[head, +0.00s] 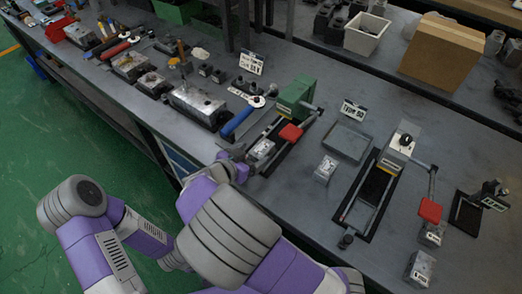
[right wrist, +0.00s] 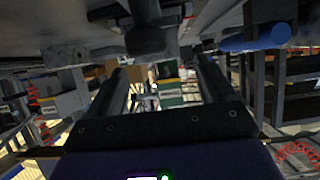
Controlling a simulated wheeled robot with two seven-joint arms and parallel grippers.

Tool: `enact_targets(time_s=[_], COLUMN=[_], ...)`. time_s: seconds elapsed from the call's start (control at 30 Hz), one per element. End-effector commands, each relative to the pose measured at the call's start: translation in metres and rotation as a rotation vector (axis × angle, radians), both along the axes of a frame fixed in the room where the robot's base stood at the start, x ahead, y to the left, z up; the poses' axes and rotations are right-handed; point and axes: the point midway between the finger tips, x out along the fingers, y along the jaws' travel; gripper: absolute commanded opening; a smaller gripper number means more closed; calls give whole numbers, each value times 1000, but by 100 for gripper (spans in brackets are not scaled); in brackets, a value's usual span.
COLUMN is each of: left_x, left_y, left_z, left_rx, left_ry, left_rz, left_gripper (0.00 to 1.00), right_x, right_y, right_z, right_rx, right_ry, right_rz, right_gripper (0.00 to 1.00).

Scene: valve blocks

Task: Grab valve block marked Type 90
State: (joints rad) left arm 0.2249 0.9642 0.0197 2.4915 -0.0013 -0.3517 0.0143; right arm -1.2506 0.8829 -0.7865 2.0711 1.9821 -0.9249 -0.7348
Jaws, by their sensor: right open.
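A small sign (head: 353,109) at the back of the bench seems to read Type 90. A shallow grey tray (head: 347,140) lies in front of it. A small silver valve block (head: 325,168) with a pale label stands just in front of the tray; the label is too small to read. Another labelled block (head: 262,149) sits by the green clamp fixture (head: 293,97). My right gripper (head: 236,157) is at the bench's front edge, left of that block. In the right wrist view the gripper (right wrist: 160,85) is open, with nothing clearly held. My left gripper is out of view.
A black fixture with a red handle (head: 430,211) stands right of the tray. Labelled blocks (head: 420,268) sit at the front right. A blue-handled tool (head: 238,120) and a large metal block (head: 200,103) lie left of the green fixture. A cardboard box (head: 442,55) stands behind.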

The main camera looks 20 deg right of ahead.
Motion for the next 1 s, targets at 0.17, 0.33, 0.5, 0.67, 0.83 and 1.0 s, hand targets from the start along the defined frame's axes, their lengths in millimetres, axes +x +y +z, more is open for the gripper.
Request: enact_targets(time_s=[0.17, 0.33, 0.5, 0.67, 0.83, 1.0], left_x=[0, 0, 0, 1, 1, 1], left_y=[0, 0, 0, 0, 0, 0], left_z=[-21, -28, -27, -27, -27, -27], left_rx=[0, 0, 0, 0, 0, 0], left_ry=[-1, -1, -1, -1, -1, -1], left_rz=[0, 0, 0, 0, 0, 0], left_gripper=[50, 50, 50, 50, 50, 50], right_x=[12, 22, 23, 23, 23, 23], right_y=[-18, -30, -31, -31, -31, -31], right_z=[-14, -19, -18, -18, -18, -18], right_rx=[-1, 0, 1, 1, 1, 1], right_ry=[-2, -1, -1, -1, -1, -1], right_rz=[-1, 0, 1, 1, 1, 1], right_gripper=[83, 83, 83, 71, 45, 19])
